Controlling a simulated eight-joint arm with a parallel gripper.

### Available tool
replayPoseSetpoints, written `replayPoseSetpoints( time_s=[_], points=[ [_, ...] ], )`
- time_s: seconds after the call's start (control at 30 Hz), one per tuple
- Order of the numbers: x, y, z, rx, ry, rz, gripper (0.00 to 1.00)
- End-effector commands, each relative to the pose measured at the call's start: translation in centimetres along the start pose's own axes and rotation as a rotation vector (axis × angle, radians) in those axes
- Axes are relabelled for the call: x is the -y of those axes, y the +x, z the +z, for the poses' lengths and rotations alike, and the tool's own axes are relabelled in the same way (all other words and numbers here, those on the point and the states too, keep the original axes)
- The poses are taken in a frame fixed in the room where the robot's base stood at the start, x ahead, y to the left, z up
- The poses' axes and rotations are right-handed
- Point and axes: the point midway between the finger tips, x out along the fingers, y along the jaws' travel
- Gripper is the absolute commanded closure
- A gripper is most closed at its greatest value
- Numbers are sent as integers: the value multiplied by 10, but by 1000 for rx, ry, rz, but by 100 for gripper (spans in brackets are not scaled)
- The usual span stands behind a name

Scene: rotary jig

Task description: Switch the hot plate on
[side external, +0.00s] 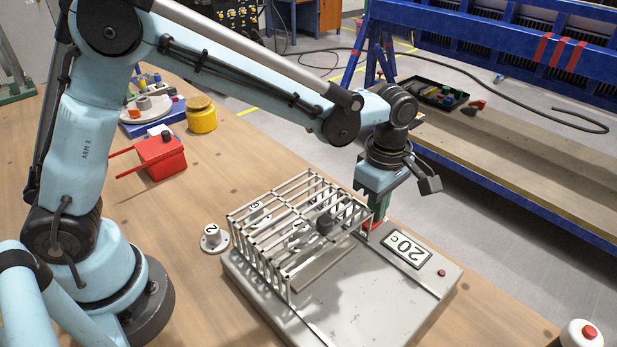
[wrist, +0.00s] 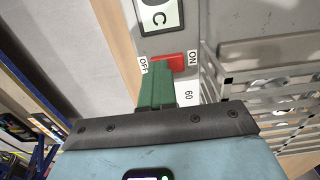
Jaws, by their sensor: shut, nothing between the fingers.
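The hot plate (side external: 365,318) is a grey box on the wooden bench, with a display (side external: 408,248) reading 20 C. Its red rocker switch (wrist: 172,61) lies between an OFF label at left and an ON label at right in the wrist view. The switch also shows, partly hidden, in the side view (side external: 371,225). My gripper (wrist: 158,68) is shut and empty, with green fingers pointing down. Its tips overlap the OFF-side part of the switch in the wrist view, and in the side view (side external: 377,217) they are right at the switch. I cannot tell whether they touch.
A metal wire rack (side external: 255,250) with dark and pale pieces inside stands on the hot plate, close beside my gripper. A small red button or lamp (side external: 441,272) sits beyond the display. A round piece marked 2 (side external: 213,238) stands on the bench beside the rack.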

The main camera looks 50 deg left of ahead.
Motion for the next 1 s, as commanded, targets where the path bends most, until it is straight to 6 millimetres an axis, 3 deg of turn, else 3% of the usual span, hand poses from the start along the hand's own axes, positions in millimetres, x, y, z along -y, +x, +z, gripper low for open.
replayPoseSetpoints(
  time_s=[0.2, 0.67, 0.77, 1.0],
  points=[
    [13, -1, 0, -2, 2, -13, 100],
    [14, -6, 0, -1, 1, -10, 100],
    [16, -17, 0, -1, 2, -10, 100],
    [25, -63, 0, -1, 2, -11, 100]
  ],
)
